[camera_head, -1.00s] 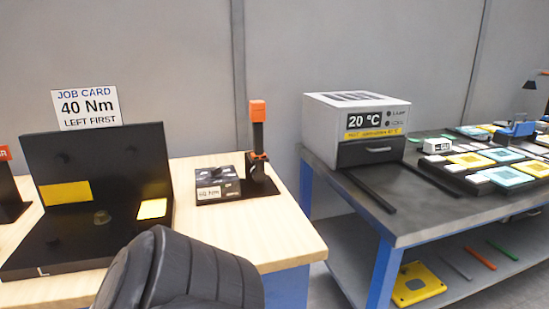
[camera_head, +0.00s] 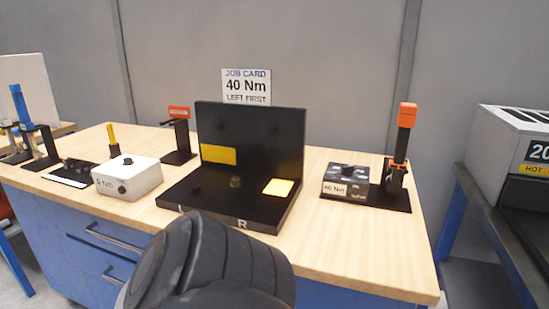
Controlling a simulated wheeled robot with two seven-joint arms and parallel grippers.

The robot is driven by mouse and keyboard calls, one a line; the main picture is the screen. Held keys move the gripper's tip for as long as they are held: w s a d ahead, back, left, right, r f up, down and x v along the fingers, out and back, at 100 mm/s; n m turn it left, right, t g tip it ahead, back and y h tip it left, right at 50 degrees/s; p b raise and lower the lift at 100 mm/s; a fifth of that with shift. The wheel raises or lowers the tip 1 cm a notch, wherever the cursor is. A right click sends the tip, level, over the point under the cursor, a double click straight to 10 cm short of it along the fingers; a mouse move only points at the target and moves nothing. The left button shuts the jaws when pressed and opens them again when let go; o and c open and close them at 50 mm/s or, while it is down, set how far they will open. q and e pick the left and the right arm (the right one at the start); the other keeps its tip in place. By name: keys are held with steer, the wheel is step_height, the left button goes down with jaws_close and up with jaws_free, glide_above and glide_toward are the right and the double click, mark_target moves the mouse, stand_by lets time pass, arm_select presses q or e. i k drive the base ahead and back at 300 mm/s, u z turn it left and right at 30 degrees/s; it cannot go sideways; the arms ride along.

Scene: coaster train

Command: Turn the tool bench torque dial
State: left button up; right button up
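The wooden-topped tool bench (camera_head: 375,238) fills the middle of the head view. A white box (camera_head: 135,180) with a black knob (camera_head: 127,161) on top stands on its left part. Its front label ends in "Nm", but the number is too small to read surely. A dark box (camera_head: 345,181) labelled "40 Nm" stands on the right part. A job card (camera_head: 246,86) behind the bench reads "40 Nm, LEFT FIRST". A black arm link of mine rises at the bottom centre and hides part of the bench's front edge. Neither gripper is in view.
A black L-shaped fixture (camera_head: 252,140) with yellow patches stands mid-bench. An orange-topped tool (camera_head: 406,118) stands upright at right. A black stand (camera_head: 180,140) with a red sign is behind the white box. A grey oven-like box (camera_head: 510,135) is far right.

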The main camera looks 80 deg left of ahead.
mark_target(348, 170)
steer(key=u, duration=2.6)
